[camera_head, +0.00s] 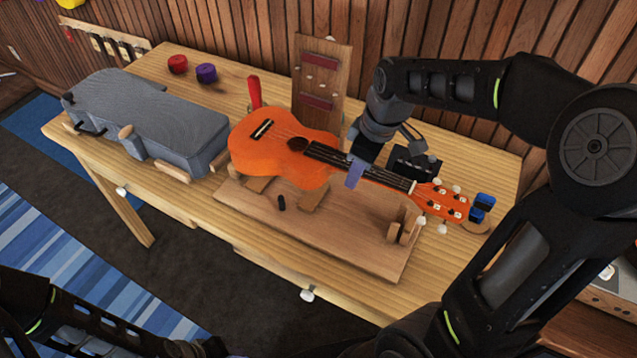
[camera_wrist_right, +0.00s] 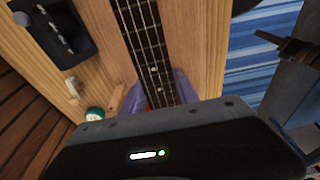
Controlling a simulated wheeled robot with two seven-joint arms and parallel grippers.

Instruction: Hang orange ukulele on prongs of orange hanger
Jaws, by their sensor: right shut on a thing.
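The orange ukulele (camera_head: 270,155) lies face up over a wooden work cradle (camera_head: 340,237) on the bench, its headstock (camera_head: 441,202) pointing right. I cannot tell whether its body rests on the cradle's blocks or is slightly above them. My right gripper (camera_head: 357,165) is shut on the ukulele's neck, with a purple finger on the near side. The right wrist view shows the fretboard (camera_wrist_right: 146,45) running between purple finger pads. Part of my left arm shows at the lower left of the head view, with its gripper out of view. I see no orange hanger.
A grey instrument case (camera_head: 150,120) lies left on the wooden bench (camera_head: 225,72). Red (camera_head: 177,64) and purple (camera_head: 206,72) round items sit behind it. An upright wooden board (camera_head: 321,85) stands behind the ukulele. A hook rail (camera_head: 107,38) is on the back-left wall.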

